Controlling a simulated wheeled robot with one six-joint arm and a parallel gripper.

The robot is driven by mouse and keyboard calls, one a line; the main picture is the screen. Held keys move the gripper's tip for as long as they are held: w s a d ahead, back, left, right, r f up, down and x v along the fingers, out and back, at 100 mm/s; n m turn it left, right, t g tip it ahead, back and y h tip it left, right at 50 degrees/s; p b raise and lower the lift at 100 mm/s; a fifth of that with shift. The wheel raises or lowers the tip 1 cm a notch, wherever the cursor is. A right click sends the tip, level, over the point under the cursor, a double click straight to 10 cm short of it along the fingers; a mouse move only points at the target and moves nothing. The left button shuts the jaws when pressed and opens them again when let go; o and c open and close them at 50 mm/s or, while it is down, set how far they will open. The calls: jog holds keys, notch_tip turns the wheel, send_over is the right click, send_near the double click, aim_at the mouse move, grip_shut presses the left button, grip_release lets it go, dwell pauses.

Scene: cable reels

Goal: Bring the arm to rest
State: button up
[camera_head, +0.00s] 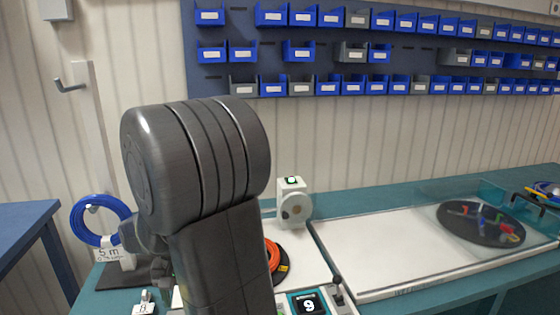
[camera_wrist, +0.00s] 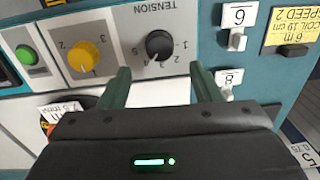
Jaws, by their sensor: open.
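My gripper (camera_wrist: 163,88) shows in the wrist view with its two green fingers apart and nothing between them. The fingertips are in front of a panel (camera_wrist: 118,62) with a black tension knob (camera_wrist: 159,45), a yellow knob (camera_wrist: 83,55) and a green button (camera_wrist: 26,55). The black knob lies just beyond the gap between the fingers; I cannot tell whether they touch the panel. In the head view my dark arm (camera_head: 195,165) stands bent in the middle and hides part of the bench. My gripper is hidden there.
A blue cable coil (camera_head: 76,222) hangs on a stand at the left. An orange reel (camera_head: 272,254) sits behind my arm. A white machine (camera_head: 293,204) stands on the bench, with a clear-walled tray (camera_head: 385,250) at the right. Blue bins (camera_head: 301,52) line the wall.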

notch_tip(320, 180, down, 7)
jog(key=shift+a+r, duration=0.1)
dwell(0.5)
notch_tip(320, 180, up, 14)
notch_tip(320, 180, down, 14)
jog(key=shift+f, duration=0.15)
jog(key=shift+n, duration=0.4)
jog(key=n, duration=0.3)
jog(key=shift+a+n, duration=0.1)
jog(key=shift+n, duration=0.3)
jog(key=n, duration=0.6)
jog(key=shift+b, duration=0.35)
notch_tip(320, 180, up, 13)
jog(key=shift+w+p, duration=0.2)
jog(key=shift+p, duration=0.25)
